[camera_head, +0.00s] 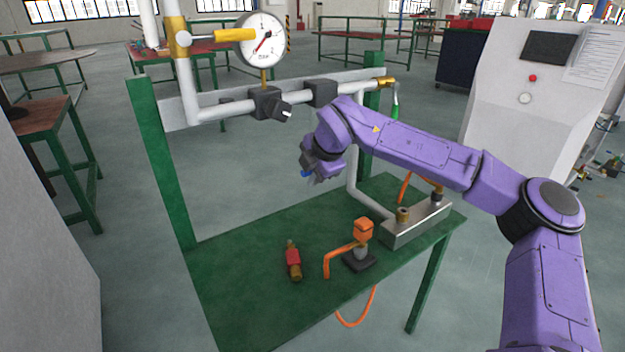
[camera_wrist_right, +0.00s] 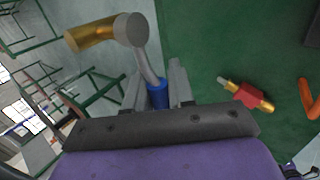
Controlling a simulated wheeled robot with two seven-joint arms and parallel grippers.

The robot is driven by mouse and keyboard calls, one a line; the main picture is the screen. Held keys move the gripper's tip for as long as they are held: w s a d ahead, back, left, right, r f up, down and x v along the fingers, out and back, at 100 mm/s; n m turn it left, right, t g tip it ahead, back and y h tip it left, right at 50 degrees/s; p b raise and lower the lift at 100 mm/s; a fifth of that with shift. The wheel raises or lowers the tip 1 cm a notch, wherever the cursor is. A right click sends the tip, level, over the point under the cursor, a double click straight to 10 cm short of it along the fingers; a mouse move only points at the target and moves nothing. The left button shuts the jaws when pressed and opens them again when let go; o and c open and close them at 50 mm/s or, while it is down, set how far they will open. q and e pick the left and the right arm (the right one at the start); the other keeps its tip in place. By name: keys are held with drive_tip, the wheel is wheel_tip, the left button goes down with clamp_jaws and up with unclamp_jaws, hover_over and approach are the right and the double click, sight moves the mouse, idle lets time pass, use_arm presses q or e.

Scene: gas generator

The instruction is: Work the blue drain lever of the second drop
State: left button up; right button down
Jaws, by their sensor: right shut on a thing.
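The blue drain lever (camera_head: 306,174) shows as a small blue spot at my right gripper (camera_head: 318,172) in the head view. In the right wrist view, its blue grip (camera_wrist_right: 159,94) sits between the two fingers of my right gripper (camera_wrist_right: 157,88), which are shut on it. A bent grey stem runs from the grip up to a brass valve (camera_wrist_right: 92,34) with a grey round end. In the head view this valve is hidden behind my right arm. My left gripper is not in view.
A green-handled lever (camera_head: 395,108) hangs from a brass valve at the pipe's right end. A pressure gauge (camera_head: 262,40) stands above the pipe. A red and brass fitting (camera_head: 293,262), an orange-handled device (camera_head: 362,232) and a metal block (camera_head: 415,225) are on the green table (camera_head: 230,300).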

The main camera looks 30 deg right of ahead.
drive_tip(key=shift+r+y, duration=0.15)
drive_tip(key=shift+y, duration=0.15)
idle(0.4)
drive_tip(key=c, duration=1.1)
unclamp_jaws()
drive_tip(key=shift+o, duration=0.2)
drive_tip(key=p+v, duration=0.1)
drive_tip(key=v, duration=0.9)
drive_tip(key=shift+s+r, duration=0.15)
drive_tip(key=shift+r, duration=0.1)
drive_tip(key=shift+a, duration=0.1)
